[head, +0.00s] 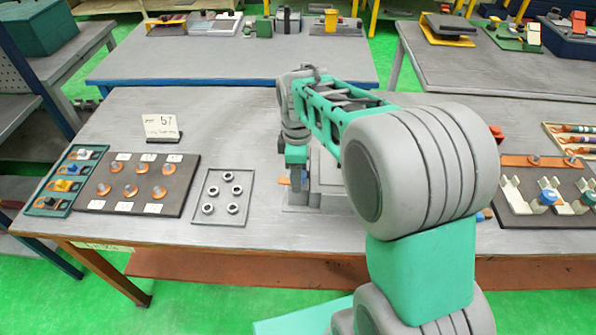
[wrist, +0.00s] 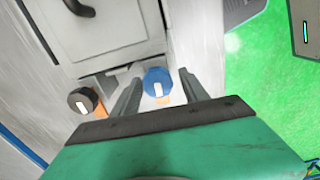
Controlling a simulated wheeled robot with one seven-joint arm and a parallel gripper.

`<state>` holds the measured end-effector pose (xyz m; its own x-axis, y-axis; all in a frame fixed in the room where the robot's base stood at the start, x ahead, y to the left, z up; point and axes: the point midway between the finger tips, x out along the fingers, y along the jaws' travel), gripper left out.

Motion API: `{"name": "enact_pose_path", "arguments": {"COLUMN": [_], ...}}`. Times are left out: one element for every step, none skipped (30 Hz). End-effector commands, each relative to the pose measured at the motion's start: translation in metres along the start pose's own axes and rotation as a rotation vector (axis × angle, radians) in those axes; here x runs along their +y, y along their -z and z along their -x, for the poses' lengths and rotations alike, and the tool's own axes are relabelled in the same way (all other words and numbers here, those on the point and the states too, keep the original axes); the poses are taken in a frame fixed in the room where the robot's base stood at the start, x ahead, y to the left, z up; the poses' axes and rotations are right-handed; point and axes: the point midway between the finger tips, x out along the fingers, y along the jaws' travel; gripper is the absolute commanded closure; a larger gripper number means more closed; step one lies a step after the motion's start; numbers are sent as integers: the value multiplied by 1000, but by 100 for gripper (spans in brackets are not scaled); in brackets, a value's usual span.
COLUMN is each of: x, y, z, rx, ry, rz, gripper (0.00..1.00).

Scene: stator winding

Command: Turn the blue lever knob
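The blue lever knob (wrist: 158,82) has a white mark on its face and sits at the base of a light grey cabinet (wrist: 115,35) in the wrist view. My gripper (wrist: 160,84) is open, with one dark finger on each side of the blue knob. Narrow gaps seem to show, but contact is hard to tell. A black knob (wrist: 82,100) with a white mark sits left of the left finger. In the head view my gripper (head: 297,180) points down beside the grey cabinet (head: 325,170). The arm hides much of the cabinet there, and the blue knob cannot be made out.
A grey tray of ring parts (head: 221,217), a dark board with orange discs (head: 120,205) and a teal tray (head: 50,205) lie left on the table. A sign (head: 160,128) stands behind them. A dark board with white holders (head: 515,215) lies right. Bare table (head: 225,130) shows behind the ring tray.

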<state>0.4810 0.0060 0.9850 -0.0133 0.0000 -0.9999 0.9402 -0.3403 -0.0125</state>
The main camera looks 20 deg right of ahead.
Motion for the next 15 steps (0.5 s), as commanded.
{"name": "enact_pose_path", "arguments": {"x": [1, 1, 2, 2, 2, 2, 2, 2, 3, 3, 3, 4, 4, 4, 4], "y": [0, 0, 0, 0, 0, 0, 0, 0, 0, 0, 0, 0, 0, 1, 1], "z": [1, 2, 2, 2, 3, 3, 3, 4, 4, 5, 7, 11, 15, 20, 28], "rx": [1, 1, 2, 2, 2, 3, 3, 3, 3, 3, 4, 4, 5, 5, 5], "ry": [-3, -4, -5, -6, -7, -7, -8, -8, -9, -10, -11, -13, -13, -13, -15], "rz": [-1, -1, -2, -2, -2, -2, -2, -2, -3, -3, -3, -3, -2, -2, -2], "gripper": [43, 40, 39, 39, 39, 39, 39, 39, 39, 39, 39, 39, 39, 39, 39]}}
